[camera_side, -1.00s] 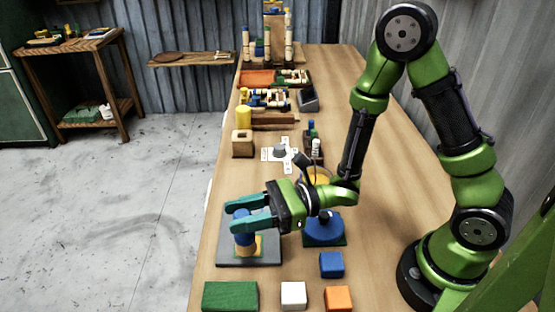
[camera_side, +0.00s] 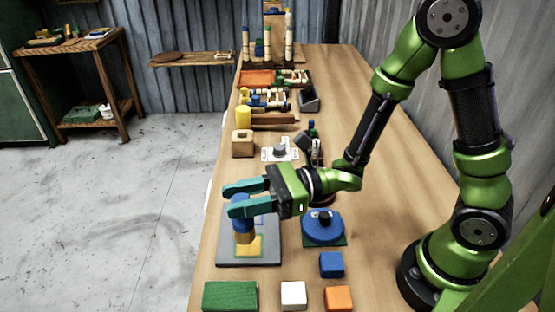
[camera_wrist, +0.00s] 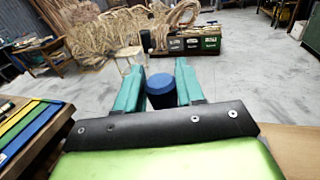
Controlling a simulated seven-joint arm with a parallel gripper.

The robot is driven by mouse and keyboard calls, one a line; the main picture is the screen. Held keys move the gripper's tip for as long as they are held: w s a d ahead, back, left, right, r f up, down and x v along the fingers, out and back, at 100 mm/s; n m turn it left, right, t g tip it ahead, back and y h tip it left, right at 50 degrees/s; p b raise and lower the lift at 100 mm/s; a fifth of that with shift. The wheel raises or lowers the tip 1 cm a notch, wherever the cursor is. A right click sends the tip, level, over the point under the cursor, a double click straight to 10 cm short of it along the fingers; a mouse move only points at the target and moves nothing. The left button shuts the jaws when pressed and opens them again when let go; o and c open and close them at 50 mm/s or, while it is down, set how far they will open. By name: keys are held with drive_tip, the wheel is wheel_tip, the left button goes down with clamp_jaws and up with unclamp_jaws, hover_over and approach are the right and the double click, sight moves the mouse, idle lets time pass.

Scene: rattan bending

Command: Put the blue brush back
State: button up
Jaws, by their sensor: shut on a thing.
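The blue brush (camera_side: 243,223), with a blue upper part and a tan lower end, is upright between the teal fingers of my gripper (camera_side: 228,200). My gripper is shut on its upper part. The brush is over the grey board (camera_side: 228,253), just behind the middle of a yellow square marked on it (camera_side: 249,246). It looks a little above the board. In the wrist view the brush's round blue top (camera_wrist: 160,87) shows between the fingers (camera_wrist: 160,72). Its lower end is hidden there.
A blue disc with a black knob (camera_side: 322,217) stands right of the board. Green (camera_side: 230,296), white (camera_side: 293,295), orange (camera_side: 338,298) and blue (camera_side: 331,264) blocks lie in front. A wooden block (camera_side: 243,143) and a white cross-shaped plate (camera_side: 267,154) are behind.

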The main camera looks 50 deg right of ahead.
drive_tip(key=w+d+m+t+h, duration=0.75)
drive_tip(key=w+d, duration=0.75)
drive_tip(key=d, duration=0.3)
wheel_tip(320, 180, down, 9)
drive_tip(key=h, duration=0.1)
drive_tip(key=shift+w+d, duration=0.4)
drive_tip(key=shift+w, duration=0.05)
drive_tip(key=shift+h, duration=0.25)
drive_tip(key=o, duration=1)
drive_tip(key=shift+f, duration=0.15)
drive_tip(key=shift+o, duration=0.2)
